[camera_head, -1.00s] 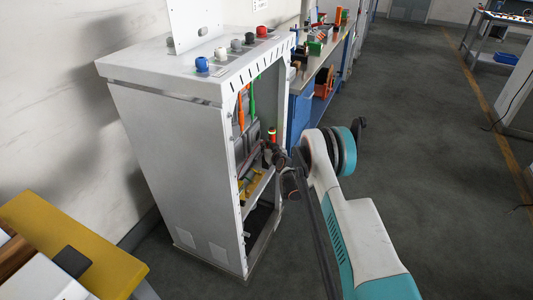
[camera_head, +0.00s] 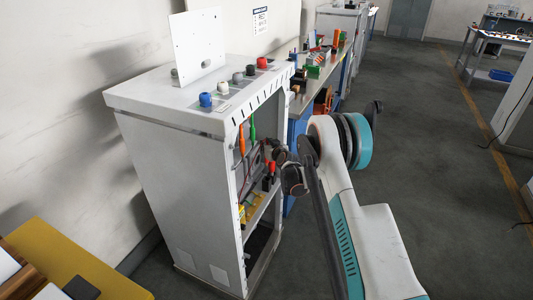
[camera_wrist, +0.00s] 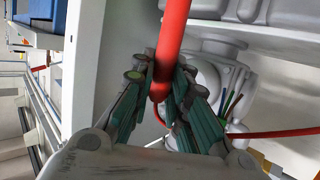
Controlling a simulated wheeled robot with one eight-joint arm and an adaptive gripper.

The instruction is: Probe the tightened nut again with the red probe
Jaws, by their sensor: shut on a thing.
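My gripper (camera_wrist: 160,82) is shut on the red probe (camera_wrist: 173,38), whose thick red handle runs up out of the wrist view between the fingers. A red lead hangs from its lower end and curves to the right. In the head view, my gripper (camera_head: 268,160) is at the open front of the grey cabinet (camera_head: 165,185), partly hidden by my wrist. Red shows beside it there. Beyond the fingers in the wrist view is a pale grey housing (camera_wrist: 208,78) with a round opening and coloured wires. I cannot make out the tightened nut or the probe's tip.
An orange tool (camera_head: 242,140) and a green tool (camera_head: 254,133) hang inside the cabinet. Coloured knobs, including a blue one (camera_head: 205,100), line its top. A white cabinet edge (camera_wrist: 88,65) stands close left of my fingers. The floor (camera_head: 425,150) to the right is clear.

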